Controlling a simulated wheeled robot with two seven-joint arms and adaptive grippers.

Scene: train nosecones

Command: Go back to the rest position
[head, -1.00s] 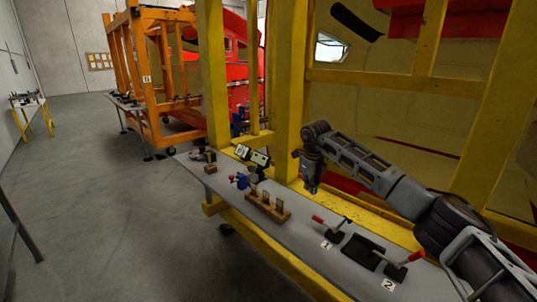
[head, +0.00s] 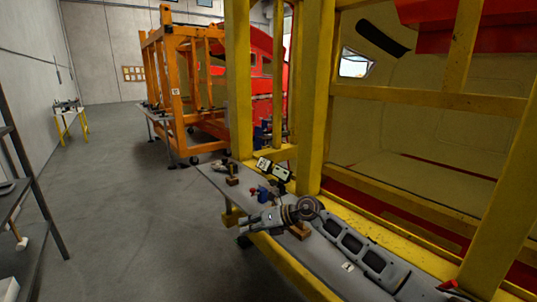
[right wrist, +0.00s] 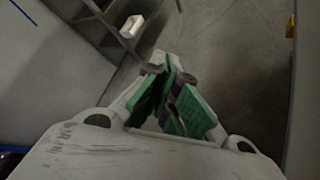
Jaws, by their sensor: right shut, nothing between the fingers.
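My right arm comes in from the lower right of the head view, over the grey bench (head: 210,176). Its gripper (head: 246,225) points left, at the bench's front edge, with nothing seen in it. In the right wrist view the green-padded fingers (right wrist: 168,92) are together and empty, with grey floor beyond. My left gripper is not in view.
A blue and red clamp (head: 260,193), small dark displays (head: 272,168) and a wooden block (head: 233,182) sit on the bench. Yellow frame posts (head: 315,90) rise behind. A dark shelf rack (head: 40,190) stands at left. Floor between is clear.

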